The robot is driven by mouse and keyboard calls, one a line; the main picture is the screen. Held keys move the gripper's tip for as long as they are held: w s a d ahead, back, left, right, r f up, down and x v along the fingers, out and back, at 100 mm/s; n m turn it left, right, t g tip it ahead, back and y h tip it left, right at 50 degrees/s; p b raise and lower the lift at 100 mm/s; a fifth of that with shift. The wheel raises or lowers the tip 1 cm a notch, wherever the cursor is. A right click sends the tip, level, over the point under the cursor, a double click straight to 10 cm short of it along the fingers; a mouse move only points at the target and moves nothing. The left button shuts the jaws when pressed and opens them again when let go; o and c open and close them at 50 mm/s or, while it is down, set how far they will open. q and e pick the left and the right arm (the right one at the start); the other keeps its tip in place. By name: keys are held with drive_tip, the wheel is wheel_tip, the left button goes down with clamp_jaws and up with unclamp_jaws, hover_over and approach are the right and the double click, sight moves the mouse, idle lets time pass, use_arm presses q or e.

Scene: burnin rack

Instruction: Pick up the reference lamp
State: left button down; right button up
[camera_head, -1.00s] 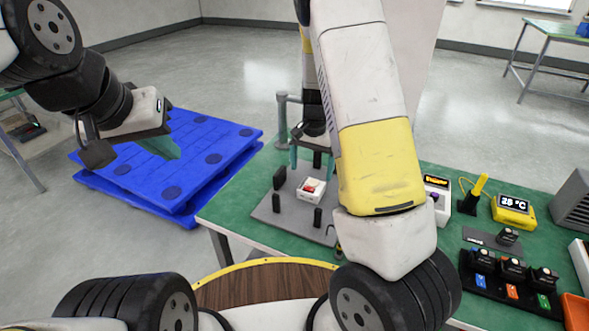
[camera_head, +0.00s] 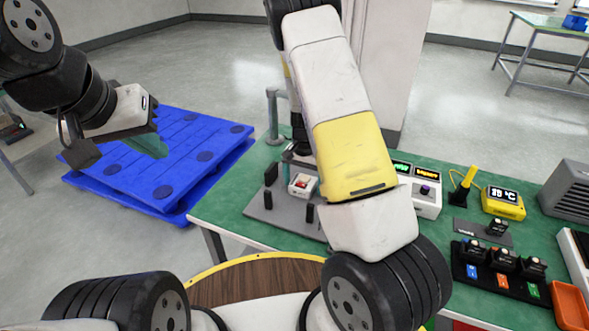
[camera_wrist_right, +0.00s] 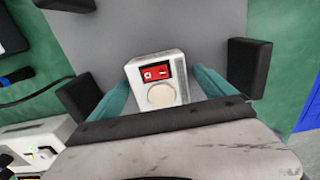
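A small white box with a red panel and a round cream disc, seemingly the reference lamp (camera_head: 302,186), sits on a grey plate (camera_head: 270,214) on the green table. It also shows in the right wrist view (camera_wrist_right: 146,84). My right gripper (camera_head: 302,172) is low over it. In the right wrist view the teal fingers (camera_wrist_right: 162,92) stand on either side of the box and look open; any contact is unclear. My left gripper (camera_head: 148,145) is in the air over the blue pallet, with nothing visible in it; its finger gap is not clear.
Black posts (camera_head: 271,173) stand on the plate around the box. To the right are a white unit with lit displays (camera_head: 426,195), a yellow temperature display (camera_head: 503,202), a black tray of small modules (camera_head: 500,272) and an orange bin (camera_head: 571,306). A blue pallet (camera_head: 160,165) is at left.

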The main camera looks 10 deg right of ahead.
drive_tip(key=c, duration=1.5)
drive_tip(key=shift+r, duration=0.1)
